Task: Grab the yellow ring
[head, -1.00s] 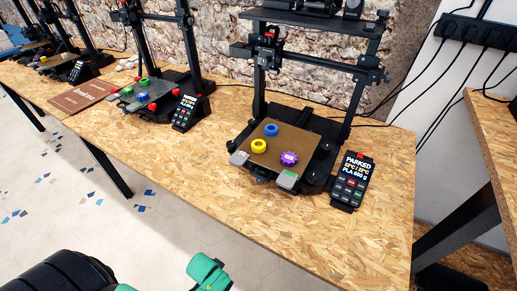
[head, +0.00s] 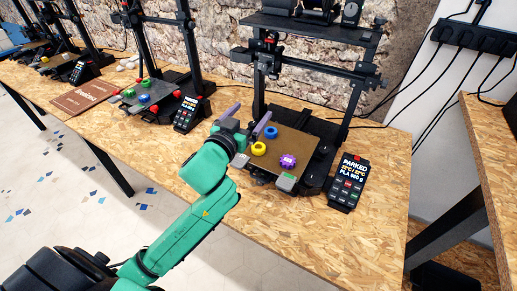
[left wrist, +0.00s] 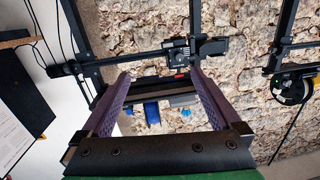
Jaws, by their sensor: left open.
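The yellow ring (head: 258,148) lies on the brown print bed (head: 302,143) of the nearest printer, near the bed's left side. A blue ring (head: 270,132) lies just behind it, and a purple gear-shaped piece (head: 288,161) lies to its right. My left gripper (head: 255,109) is open, its purple fingers apart and pointing toward the back at the bed's left edge. It is beside the yellow ring, to its upper left in the picture, and holds nothing visible. In the left wrist view the open fingers (left wrist: 160,75) show, but I cannot make out the yellow ring. My right gripper is not in view.
The printer's black frame (head: 259,90) rises behind the bed. A handheld control panel (head: 348,182) stands to the right. The wooden table (head: 330,235) is clear in front.

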